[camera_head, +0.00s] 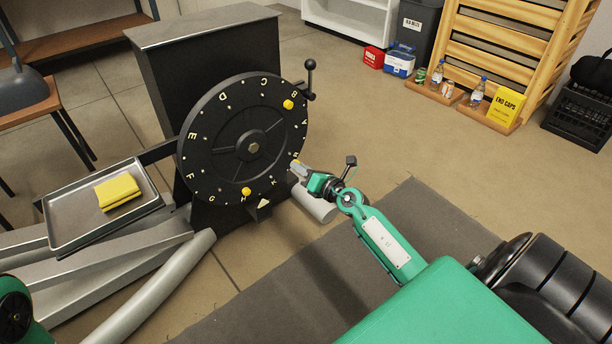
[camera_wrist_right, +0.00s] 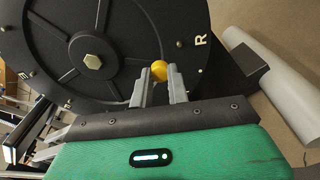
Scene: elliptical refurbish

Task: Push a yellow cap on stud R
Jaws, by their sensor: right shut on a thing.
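The black wheel (camera_head: 216,153) stands upright on its dark stand, with letters and studs around its rim. My right gripper (camera_head: 302,170) is at the wheel's right edge, shut on a yellow cap (camera_wrist_right: 159,70). The stud behind the cap is hidden, and I cannot tell whether the cap is seated. Two other yellow caps sit on the wheel, one upper right (camera_head: 288,104) and one at the bottom (camera_head: 246,191). My left gripper is not in view.
A metal tray (camera_head: 72,225) with a folded yellow cloth (camera_head: 117,191) is left of the wheel. A black knobbed handle (camera_head: 309,75) sticks up at the wheel's upper right. A grey cylinder (camera_head: 316,206) lies below my right gripper. Open floor lies right of the wheel.

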